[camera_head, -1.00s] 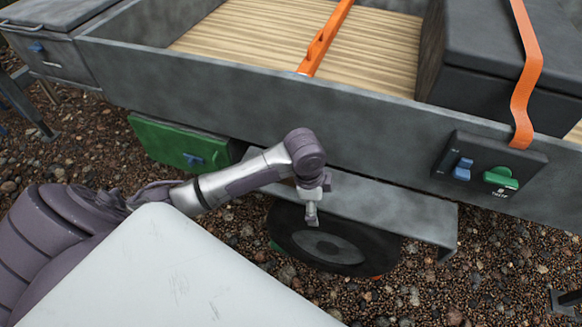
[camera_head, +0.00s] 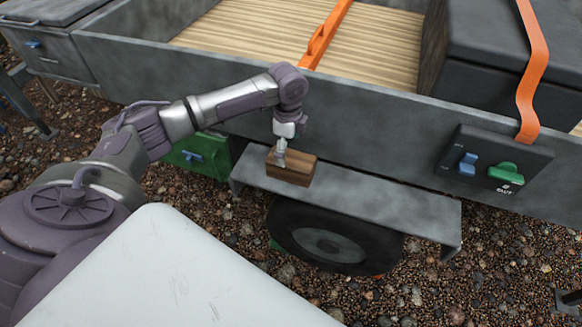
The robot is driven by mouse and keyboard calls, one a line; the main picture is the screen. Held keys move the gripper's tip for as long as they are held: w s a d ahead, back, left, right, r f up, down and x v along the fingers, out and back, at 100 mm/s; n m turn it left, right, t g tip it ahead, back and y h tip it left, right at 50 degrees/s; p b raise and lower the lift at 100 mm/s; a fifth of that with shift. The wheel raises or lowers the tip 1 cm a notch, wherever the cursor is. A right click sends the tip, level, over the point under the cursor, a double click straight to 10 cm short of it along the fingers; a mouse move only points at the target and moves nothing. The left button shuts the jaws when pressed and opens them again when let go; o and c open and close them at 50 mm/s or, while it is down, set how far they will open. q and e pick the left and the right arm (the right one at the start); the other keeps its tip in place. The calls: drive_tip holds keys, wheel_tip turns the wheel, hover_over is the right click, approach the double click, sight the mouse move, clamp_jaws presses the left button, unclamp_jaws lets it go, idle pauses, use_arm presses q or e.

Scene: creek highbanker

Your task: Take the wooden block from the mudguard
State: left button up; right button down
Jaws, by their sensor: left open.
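The wooden block (camera_head: 297,170), brown and box-shaped, lies on the left part of the grey mudguard (camera_head: 390,202) above the wheel. My left gripper (camera_head: 281,160) points down from the raised wrist and is open at the block's left part, covering a little of it. I cannot tell whether the fingers touch the block. My right gripper does not show.
The trailer's grey side wall (camera_head: 370,125) rises right behind the mudguard. A green box (camera_head: 212,152) hangs left of it. The wheel (camera_head: 335,237) stands below. A panel with blue and green switches (camera_head: 492,165) is at the right. Gravel (camera_head: 480,285) is clear in front.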

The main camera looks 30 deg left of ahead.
sight(291, 158)
use_arm(q)
drive_tip(key=shift+f, duration=0.8)
drive_tip(key=f, duration=0.2)
drive_tip(key=d+f+b, duration=0.1)
drive_tip(key=f, duration=0.1)
drive_tip(key=shift+s+d+f, duration=0.1)
drive_tip(key=shift+f, duration=0.5)
drive_tip(key=c, duration=1.5)
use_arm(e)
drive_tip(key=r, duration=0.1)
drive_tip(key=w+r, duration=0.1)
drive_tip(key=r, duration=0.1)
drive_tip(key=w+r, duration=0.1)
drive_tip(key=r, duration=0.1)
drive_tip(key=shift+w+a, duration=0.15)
